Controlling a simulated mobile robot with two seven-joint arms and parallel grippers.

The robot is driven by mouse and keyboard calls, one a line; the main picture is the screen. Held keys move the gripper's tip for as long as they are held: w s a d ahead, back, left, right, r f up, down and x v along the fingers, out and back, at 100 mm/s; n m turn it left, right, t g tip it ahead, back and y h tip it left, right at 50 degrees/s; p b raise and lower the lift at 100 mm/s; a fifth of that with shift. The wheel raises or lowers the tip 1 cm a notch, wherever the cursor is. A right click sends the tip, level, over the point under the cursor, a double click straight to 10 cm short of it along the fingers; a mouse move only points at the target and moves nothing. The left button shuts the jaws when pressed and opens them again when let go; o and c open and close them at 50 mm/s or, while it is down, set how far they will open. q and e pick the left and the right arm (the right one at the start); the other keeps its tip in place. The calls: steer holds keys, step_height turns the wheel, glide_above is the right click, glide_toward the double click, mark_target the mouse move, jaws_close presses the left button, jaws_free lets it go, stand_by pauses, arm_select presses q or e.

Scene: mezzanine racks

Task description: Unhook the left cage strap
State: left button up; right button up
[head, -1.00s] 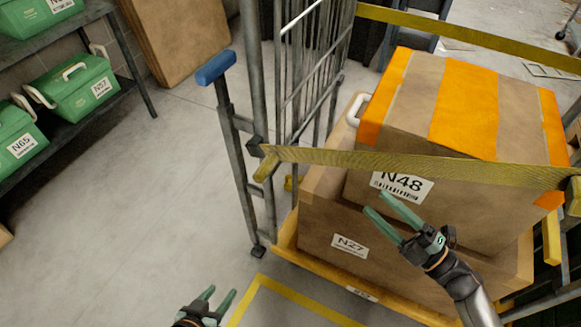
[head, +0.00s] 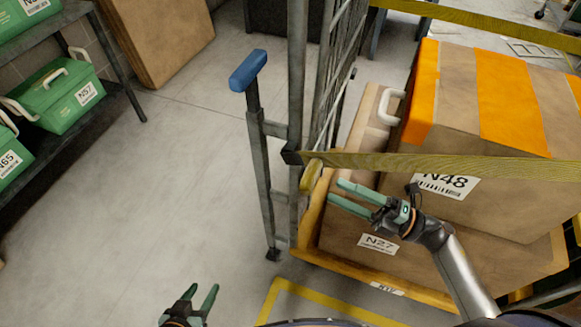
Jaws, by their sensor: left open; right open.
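A yellow strap (head: 440,164) runs across the front of the roll cage, in front of box N48 (head: 487,185). Its left end meets a dark clip (head: 291,157) on the cage's left post, with a yellow tab (head: 311,176) hanging just beside it. My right gripper (head: 337,191) is open and empty, its fingertips pointing left, just below the strap and close to the tab; I cannot tell whether they touch. My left gripper (head: 203,288) is open and empty at the bottom, well away from the strap.
A second yellow strap (head: 480,25) crosses higher and further back. Box N27 (head: 350,232) sits low in the cage. A blue-topped handle (head: 248,70) stands left of the post. Green crates (head: 65,93) are on the left rack. The floor between is clear.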

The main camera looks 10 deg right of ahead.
steer(key=p+x, duration=0.1)
steer(key=x, duration=0.9)
steer(key=shift+w+a, duration=0.25)
steer(key=shift+a, duration=0.1)
steer(key=shift+r, duration=0.1)
steer(key=shift+c, duration=0.3)
jaws_close()
stand_by(0.4)
